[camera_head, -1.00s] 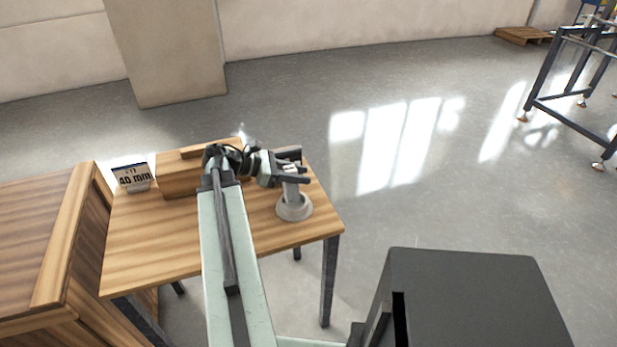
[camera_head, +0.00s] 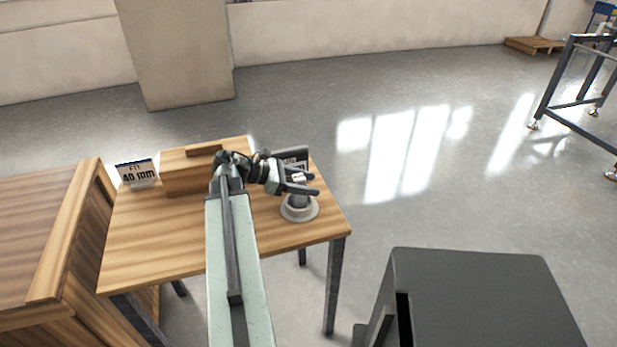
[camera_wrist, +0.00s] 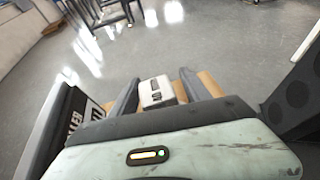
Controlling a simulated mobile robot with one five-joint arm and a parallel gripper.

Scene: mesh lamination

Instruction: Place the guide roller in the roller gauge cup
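My gripper (camera_head: 301,184) is over the right part of the table, its two dark fingers on either side of the guide roller (camera_head: 297,200). The roller is upright and grey, with a pale top between the fingers. Its lower end is at the round grey roller gauge cup (camera_head: 299,214), whose rim shows around it; how deep it sits cannot be seen. In the wrist view the pale, dark-marked top (camera_wrist: 157,92) is between the fingers. A brown sliver shows beside it on the right, but whether the fingers press on it is unclear.
A dark sign (camera_head: 293,155) stands close behind the gripper and shows at left in the wrist view. A wooden block (camera_head: 185,173) and a "40 mm" sign (camera_head: 137,174) stand on the left of the table (camera_head: 150,245). The front of the table is clear.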

